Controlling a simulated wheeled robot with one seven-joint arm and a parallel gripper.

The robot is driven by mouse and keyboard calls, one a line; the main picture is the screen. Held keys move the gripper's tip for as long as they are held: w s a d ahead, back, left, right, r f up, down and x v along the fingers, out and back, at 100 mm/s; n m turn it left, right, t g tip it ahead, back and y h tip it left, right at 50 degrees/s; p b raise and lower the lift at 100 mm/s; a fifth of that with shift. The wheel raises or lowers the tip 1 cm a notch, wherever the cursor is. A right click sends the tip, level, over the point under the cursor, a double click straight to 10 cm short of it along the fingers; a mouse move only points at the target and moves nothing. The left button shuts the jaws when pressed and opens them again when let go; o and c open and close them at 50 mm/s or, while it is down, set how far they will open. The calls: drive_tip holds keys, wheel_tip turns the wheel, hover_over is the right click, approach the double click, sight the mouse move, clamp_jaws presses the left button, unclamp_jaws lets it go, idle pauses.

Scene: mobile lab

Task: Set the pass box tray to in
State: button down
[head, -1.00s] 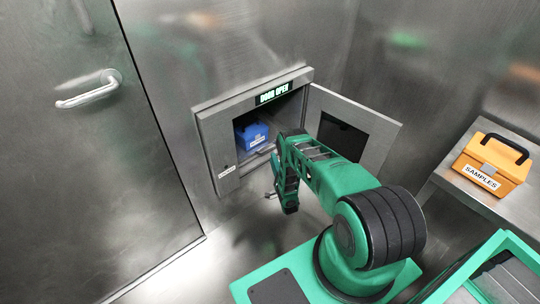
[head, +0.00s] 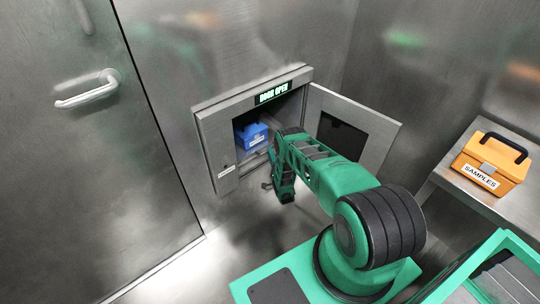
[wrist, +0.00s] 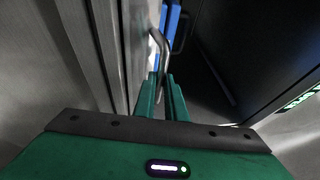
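The pass box (head: 226,129) is set in the metal wall with its door (head: 374,133) swung open to the right and its sign reading "DOOR OPEN". Inside, a blue case (head: 251,137) stands on the tray (head: 257,160), which is largely hidden by my arm. In the wrist view, a curved metal handle (wrist: 162,49) shows ahead, with the blue case (wrist: 172,20) beyond it. My gripper (wrist: 163,76) is open, its two green fingers a narrow gap apart at the near end of the handle. Contact cannot be told. In the head view my gripper (head: 268,185) is low before the opening.
An orange "SAMPLES" case (head: 490,165) stands on a metal bench (head: 472,192) at the right. A closed metal door (head: 85,150) with a lever handle is at the left. The floor (head: 215,250) between the door and my base is clear.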

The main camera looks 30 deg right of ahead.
drive_tip(key=shift+w+a+f, duration=0.1)
drive_tip(key=shift+w+a, duration=0.1)
drive_tip(key=shift+w, duration=0.95)
drive_tip(key=shift+w+a+f, duration=0.1)
drive_tip(key=shift+w+a, duration=0.05)
drive_tip(key=shift+w, duration=0.95)
drive_tip(key=c, duration=1.8)
unclamp_jaws()
drive_tip(key=shift+s, duration=0.1)
drive_tip(key=v, duration=1)
drive_tip(key=shift+s+a, duration=0.15)
drive_tip(key=shift+s, duration=0.15)
